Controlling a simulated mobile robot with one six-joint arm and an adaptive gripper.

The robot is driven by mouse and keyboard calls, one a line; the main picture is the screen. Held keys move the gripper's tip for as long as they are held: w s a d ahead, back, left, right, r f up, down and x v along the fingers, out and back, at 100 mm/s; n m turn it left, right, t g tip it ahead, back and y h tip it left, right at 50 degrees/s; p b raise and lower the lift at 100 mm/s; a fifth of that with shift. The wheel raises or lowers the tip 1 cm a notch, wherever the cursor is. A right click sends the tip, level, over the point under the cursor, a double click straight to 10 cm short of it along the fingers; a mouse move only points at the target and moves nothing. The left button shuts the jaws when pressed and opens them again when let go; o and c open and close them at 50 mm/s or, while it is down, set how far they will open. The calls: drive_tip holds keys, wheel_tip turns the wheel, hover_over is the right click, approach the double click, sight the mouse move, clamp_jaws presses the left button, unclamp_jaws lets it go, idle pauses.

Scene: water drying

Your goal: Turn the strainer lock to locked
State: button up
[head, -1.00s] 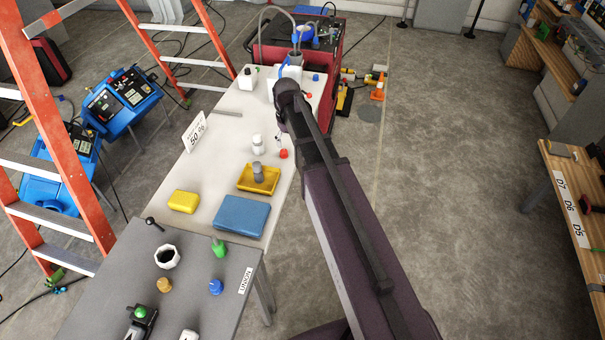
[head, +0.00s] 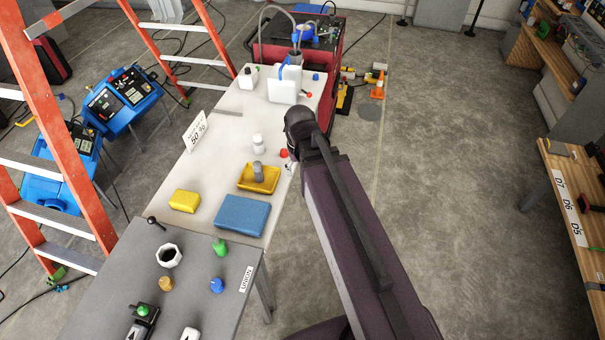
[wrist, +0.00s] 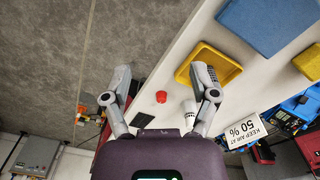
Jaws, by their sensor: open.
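I cannot tell for sure which part is the strainer lock. A white block-shaped unit (head: 284,92) with a blue band stands at the table's far end, with a small red-ended lever (head: 308,95) at its right side. A red cap-like piece (head: 284,153) lies at the table's right edge and also shows in the wrist view (wrist: 161,97). My gripper (wrist: 161,72) is open and empty, its two fingers spread above the table's edge. In the head view my arm hides most of it.
A grey table (head: 120,285) stands in front.

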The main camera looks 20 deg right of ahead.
drive_tip(key=shift+s+r, duration=0.1)
drive_tip(key=shift+s, duration=1.15)
drive_tip(key=shift+s, duration=0.1)
